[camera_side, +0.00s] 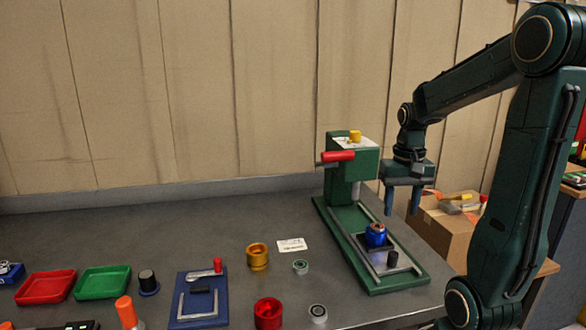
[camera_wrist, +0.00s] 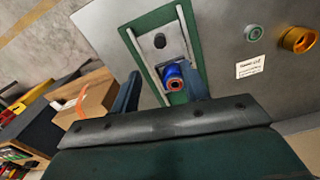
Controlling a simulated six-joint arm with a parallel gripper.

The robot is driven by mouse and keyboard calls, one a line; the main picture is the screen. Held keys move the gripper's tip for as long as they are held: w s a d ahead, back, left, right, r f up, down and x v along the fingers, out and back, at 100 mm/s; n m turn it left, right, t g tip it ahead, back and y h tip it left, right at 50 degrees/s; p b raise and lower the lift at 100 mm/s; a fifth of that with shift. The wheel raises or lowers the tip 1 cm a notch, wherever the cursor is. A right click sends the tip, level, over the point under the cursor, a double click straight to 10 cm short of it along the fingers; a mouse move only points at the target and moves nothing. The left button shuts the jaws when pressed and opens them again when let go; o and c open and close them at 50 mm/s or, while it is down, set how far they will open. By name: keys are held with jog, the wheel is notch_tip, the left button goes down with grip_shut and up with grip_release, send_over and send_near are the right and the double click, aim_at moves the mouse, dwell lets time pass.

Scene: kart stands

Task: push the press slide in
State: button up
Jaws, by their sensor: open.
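The green press (camera_side: 350,165) stands at the right of the bench, with a red lever (camera_side: 337,156) and a yellow knob on its head. Its slide, a silver plate (camera_side: 372,256) between rails, is out at the front of the base, clear of the head. My gripper (camera_side: 402,210) is open and empty, above and to the right of the press base, fingers pointing down. In the wrist view my gripper (camera_wrist: 160,76) hides the press head.
Left of the press are a gold cup (camera_side: 258,257), a red cup (camera_side: 268,313), small grey rings and a white label (camera_side: 291,245). Further left are a blue fixture (camera_side: 200,298) and red and green trays (camera_side: 103,281). A cardboard box (camera_side: 447,232) stands behind at right.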

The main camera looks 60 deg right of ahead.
aim_at(394, 252)
jog(key=shift+f, duration=6.9)
grip_shut()
